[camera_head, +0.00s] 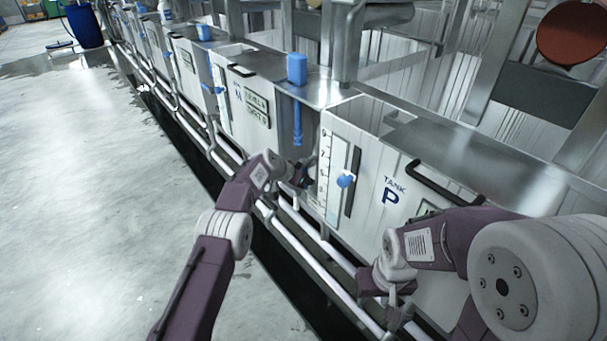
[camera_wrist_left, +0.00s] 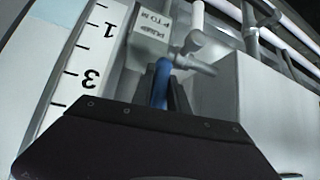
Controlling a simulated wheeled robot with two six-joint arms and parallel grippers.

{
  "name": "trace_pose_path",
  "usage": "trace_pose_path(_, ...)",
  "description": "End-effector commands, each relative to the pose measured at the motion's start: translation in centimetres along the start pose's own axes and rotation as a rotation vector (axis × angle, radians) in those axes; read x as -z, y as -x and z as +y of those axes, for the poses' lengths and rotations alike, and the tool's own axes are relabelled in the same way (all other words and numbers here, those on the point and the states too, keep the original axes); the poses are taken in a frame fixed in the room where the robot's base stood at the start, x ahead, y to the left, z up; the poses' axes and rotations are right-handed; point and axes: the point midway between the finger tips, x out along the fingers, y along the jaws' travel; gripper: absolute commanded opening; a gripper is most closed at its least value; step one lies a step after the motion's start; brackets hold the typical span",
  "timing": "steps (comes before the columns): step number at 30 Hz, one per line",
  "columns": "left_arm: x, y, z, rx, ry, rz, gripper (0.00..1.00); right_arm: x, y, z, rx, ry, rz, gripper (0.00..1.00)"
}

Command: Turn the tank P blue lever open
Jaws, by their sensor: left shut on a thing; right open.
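The front of tank P (camera_head: 372,213) carries a number scale, a blue knob (camera_head: 346,181) on a slot and a black handle. In the left wrist view a blue lever (camera_wrist_left: 161,84) stands between the dark fingers of my left gripper (camera_wrist_left: 166,92), beside a pale valve pipe. My left gripper (camera_head: 304,177) is shut on this lever, in the gap left of tank P's scale. In the head view the gripper and arm hide the lever. My right gripper (camera_head: 393,310) is open and low in front of tank P, apart from the lever.
White pipes (camera_head: 316,238) run along the tank fronts. A small label (camera_wrist_left: 151,29) is behind the valve. Tank M (camera_head: 247,125) is to the left. The floor (camera_head: 90,210) at left is clear.

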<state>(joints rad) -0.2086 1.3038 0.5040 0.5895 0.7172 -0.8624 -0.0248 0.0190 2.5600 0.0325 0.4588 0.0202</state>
Motion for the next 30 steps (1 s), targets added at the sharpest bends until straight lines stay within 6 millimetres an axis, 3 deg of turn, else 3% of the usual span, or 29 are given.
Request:
trace_pose_path(12,-0.01,-0.03,0.20,-0.008,0.010,-0.001,0.00,0.01,0.14,0.00,0.000,0.000,0.000,0.41)
trace_pose_path(13,-0.01,-0.03,0.21,-0.008,0.009,-0.001,0.23,0.01,0.14,0.00,0.000,0.000,0.000,0.41)
trace_pose_path(15,-0.02,-0.03,0.20,-0.008,0.009,-0.001,0.41,0.01,0.14,0.00,0.000,0.000,0.000,0.41)
trace_pose_path(30,0.09,0.94,0.10,-0.008,0.008,-0.001,0.41,0.00,0.03,0.00,0.000,0.000,0.000,0.41)
